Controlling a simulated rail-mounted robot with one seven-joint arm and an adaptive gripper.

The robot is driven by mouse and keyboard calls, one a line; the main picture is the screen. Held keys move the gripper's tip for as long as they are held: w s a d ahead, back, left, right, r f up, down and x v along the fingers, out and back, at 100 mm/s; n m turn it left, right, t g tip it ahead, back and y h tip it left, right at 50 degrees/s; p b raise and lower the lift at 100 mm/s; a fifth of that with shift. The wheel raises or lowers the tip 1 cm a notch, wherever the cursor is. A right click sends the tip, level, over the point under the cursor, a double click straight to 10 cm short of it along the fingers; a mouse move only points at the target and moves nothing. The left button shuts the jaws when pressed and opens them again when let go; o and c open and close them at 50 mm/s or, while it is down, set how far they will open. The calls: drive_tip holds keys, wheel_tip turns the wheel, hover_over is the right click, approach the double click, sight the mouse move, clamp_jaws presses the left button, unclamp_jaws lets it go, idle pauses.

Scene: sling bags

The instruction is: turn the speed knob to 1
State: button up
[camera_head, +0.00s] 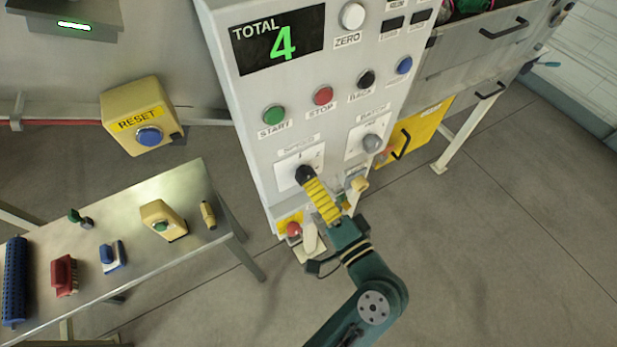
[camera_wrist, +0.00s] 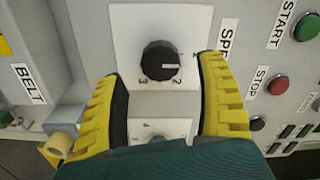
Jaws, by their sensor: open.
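The black speed knob (camera_wrist: 160,60) sits on a white dial plate (camera_wrist: 125,25) in the wrist view. Its white pointer line points right in that picture. The figures 3 and 2 show below the knob; a mark at the plate's right edge is partly covered by a finger. In the head view the knob (camera_head: 304,173) is on the front of the grey control panel (camera_head: 235,95), at the tips of my yellow-fingered gripper (camera_head: 312,184). My gripper (camera_wrist: 160,68) is open, one finger on each side of the knob, with visible gaps between.
A second dial (camera_wrist: 158,139) lies below, partly hidden by my gripper. START (camera_head: 273,115) and STOP (camera_head: 323,95) buttons are above the speed dial, and a grey batch knob (camera_head: 372,143) is to its right. The display (camera_head: 278,40) reads TOTAL 4. A table (camera_head: 110,215) stands left.

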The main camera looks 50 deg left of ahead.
drive_tip(key=v, duration=0.8)
drive_tip(key=w+d+r+n+t+h, duration=0.1)
drive_tip(key=w+d+r+t+h, duration=0.3)
drive_tip(key=r, duration=0.4)
drive_tip(key=w+d+r+n+t+h, duration=0.1)
drive_tip(key=w+d+r+t+h, duration=0.15)
drive_tip(key=w+r+t, duration=0.5)
drive_tip(key=s+d+r+m+t+h, duration=0.2)
drive_tip(key=s+d+r+t+h, duration=0.15)
drive_tip(key=d+r+h, duration=0.35)
drive_tip(key=s+d+r+m+t+h, duration=0.1)
drive_tip(key=s+d+r+t+h, duration=0.2)
drive_tip(key=s+d+r+h, duration=0.35)
wheel_tip(320, 180, up, 28)
drive_tip(key=w+y+p, duration=0.1)
drive_tip(key=y+p, duration=0.1)
drive_tip(key=p, duration=2.3)
drive_tip(key=shift+w+d+f, duration=0.25)
drive_tip(key=shift+w+d, duration=0.1)
drive_tip(key=shift+d, duration=0.05)
